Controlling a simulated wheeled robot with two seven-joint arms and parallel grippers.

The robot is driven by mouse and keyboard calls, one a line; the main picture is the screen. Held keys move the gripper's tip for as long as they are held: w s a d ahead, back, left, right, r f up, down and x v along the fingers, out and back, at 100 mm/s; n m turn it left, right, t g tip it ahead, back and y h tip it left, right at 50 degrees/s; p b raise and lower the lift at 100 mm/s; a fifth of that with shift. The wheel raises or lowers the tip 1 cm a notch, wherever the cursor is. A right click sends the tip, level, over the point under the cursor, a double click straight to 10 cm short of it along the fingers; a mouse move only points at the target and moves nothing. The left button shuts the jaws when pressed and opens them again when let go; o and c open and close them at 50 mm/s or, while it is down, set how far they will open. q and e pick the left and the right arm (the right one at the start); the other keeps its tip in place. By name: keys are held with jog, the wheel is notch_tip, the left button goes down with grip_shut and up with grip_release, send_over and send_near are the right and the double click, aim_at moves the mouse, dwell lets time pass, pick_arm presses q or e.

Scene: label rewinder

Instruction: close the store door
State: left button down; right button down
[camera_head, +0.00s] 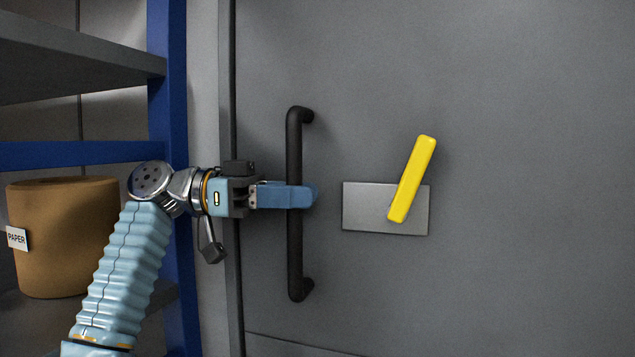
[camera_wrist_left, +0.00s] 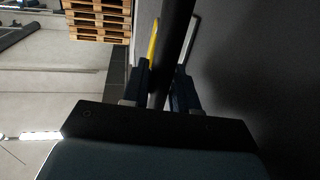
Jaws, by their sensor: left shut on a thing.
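The grey store door (camera_head: 520,270) fills most of the head view, its left edge close to the frame beside the blue rack. A black vertical bar handle (camera_head: 294,250) is fixed near that edge. My left gripper (camera_head: 300,195) is shut around the middle of the bar. The left wrist view shows the black bar (camera_wrist_left: 176,40) running between the two dark fingers (camera_wrist_left: 165,88). A yellow lever (camera_head: 412,180) on a grey metal plate (camera_head: 360,207) sits right of the handle, tilted with its top to the right. My right gripper is not in view.
A blue rack post (camera_head: 168,70) and grey shelves (camera_head: 70,55) stand left of the door. A brown bin (camera_head: 65,240) labelled PAPER sits on the lower shelf. The left wrist view shows stacked wooden pallets (camera_wrist_left: 98,18) and open floor.

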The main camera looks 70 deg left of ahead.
pick_arm(q)
jog(key=shift+s+a, duration=0.15)
jog(key=c, duration=1)
grip_release()
jog(key=shift+s, duration=0.1)
